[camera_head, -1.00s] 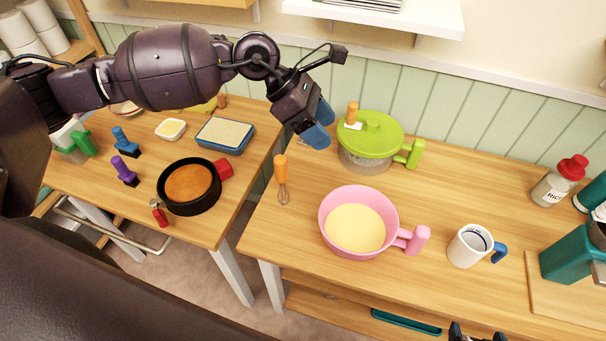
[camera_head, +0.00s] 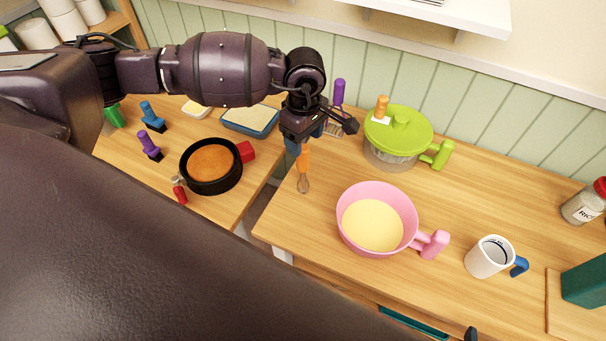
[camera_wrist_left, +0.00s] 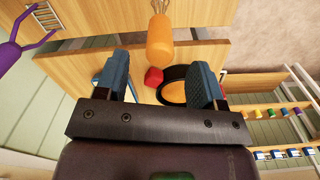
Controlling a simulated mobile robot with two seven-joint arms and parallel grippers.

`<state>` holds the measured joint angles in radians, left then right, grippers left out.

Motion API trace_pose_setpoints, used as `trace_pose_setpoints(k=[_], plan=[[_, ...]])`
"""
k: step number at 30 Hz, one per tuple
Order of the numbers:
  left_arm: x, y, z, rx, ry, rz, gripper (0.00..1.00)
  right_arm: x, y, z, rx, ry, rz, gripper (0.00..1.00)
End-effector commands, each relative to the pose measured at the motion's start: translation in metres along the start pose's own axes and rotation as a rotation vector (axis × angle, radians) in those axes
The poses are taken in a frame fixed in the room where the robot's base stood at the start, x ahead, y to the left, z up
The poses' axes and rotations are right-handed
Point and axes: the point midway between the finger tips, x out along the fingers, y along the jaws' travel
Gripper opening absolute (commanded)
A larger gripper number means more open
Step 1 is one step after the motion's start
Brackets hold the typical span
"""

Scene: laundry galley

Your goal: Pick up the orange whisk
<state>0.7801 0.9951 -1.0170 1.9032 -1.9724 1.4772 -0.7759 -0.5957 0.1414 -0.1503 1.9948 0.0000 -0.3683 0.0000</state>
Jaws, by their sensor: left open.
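The orange whisk (camera_head: 303,184) is near the left edge of the right-hand counter, its handle pointing up and wire end lower. My left gripper (camera_head: 296,147) is right at the handle in the head view and partly hides its top. In the left wrist view the orange handle (camera_wrist_left: 160,42) lies ahead of the gap between the two blue fingers (camera_wrist_left: 160,78). The left gripper is open and holds nothing; whether a finger touches the handle I cannot tell. A small dark tip at the bottom edge may be my right gripper (camera_head: 470,333).
A pink bowl (camera_head: 347,222) stands right of the whisk, and a green-lidded container (camera_head: 398,135) behind it. A purple-handled utensil (camera_head: 339,92) is behind my gripper.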

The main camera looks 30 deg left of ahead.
Motion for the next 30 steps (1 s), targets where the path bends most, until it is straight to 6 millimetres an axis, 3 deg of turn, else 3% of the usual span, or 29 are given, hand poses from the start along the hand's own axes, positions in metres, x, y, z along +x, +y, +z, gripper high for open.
trace_pose_setpoints(k=[15,24,30], plan=[[0.054,-0.001,-0.002,0.0,-0.001,-0.001,0.63,-0.008,0.002,0.002,0.0,-0.016,0.003,0.82],[0.058,-0.001,-0.002,0.0,0.0,0.001,0.63,-0.006,0.002,0.001,-0.001,-0.014,0.002,0.82],[0.058,-0.001,-0.002,0.0,-0.001,0.001,0.32,-0.003,0.001,-0.004,-0.002,-0.004,0.001,0.82]])
